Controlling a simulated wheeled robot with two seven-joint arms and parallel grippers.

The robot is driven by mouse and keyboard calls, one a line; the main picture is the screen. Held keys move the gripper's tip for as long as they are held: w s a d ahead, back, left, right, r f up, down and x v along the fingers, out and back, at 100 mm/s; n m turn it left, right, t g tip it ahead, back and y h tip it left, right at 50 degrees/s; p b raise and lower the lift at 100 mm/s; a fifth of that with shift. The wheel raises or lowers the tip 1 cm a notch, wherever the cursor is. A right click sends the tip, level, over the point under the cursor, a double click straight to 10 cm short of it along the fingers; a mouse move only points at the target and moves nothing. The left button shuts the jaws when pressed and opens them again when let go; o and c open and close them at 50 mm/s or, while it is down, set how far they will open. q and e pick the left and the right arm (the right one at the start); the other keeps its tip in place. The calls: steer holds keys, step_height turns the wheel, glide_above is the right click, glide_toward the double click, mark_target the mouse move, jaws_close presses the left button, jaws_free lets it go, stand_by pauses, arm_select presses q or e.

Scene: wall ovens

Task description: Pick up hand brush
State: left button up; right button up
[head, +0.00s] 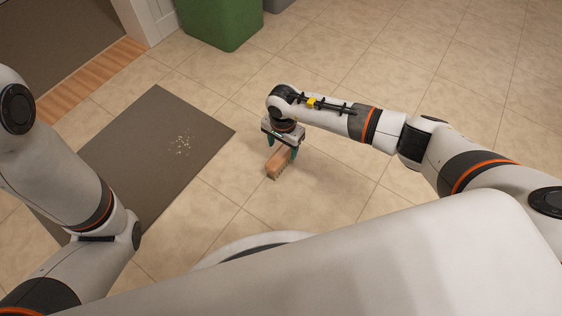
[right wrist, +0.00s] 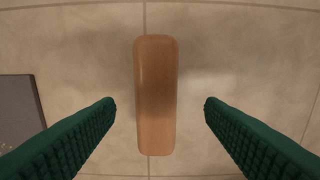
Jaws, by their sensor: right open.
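The hand brush (head: 279,163) has a wooden block handle with bristles below and lies on the tiled floor, right of the dark mat. In the right wrist view the brush (right wrist: 156,95) stands lengthwise between the two green fingers. My right gripper (head: 281,148) is over the brush and points down. Its jaws (right wrist: 160,103) are open, with a gap on each side of the brush, and hold nothing. The gripper hides part of the brush in the head view. My left arm is at the left, but its gripper is not in view.
A dark mat (head: 140,150) lies at the left with small pale crumbs (head: 181,145) on it. A green bin (head: 222,22) stands at the back, next to a grey one (head: 277,5). A white door frame (head: 152,18) is at the upper left. Floor right of the brush is clear.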

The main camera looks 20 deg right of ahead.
mark_target(281, 153)
steer(key=f+b, duration=0.4)
steer(key=f, duration=0.1)
steer(key=shift+a+f+b, duration=0.15)
steer(key=shift+a+b, duration=0.1)
steer(key=shift+b, duration=0.15)
steer(key=c, duration=1.1)
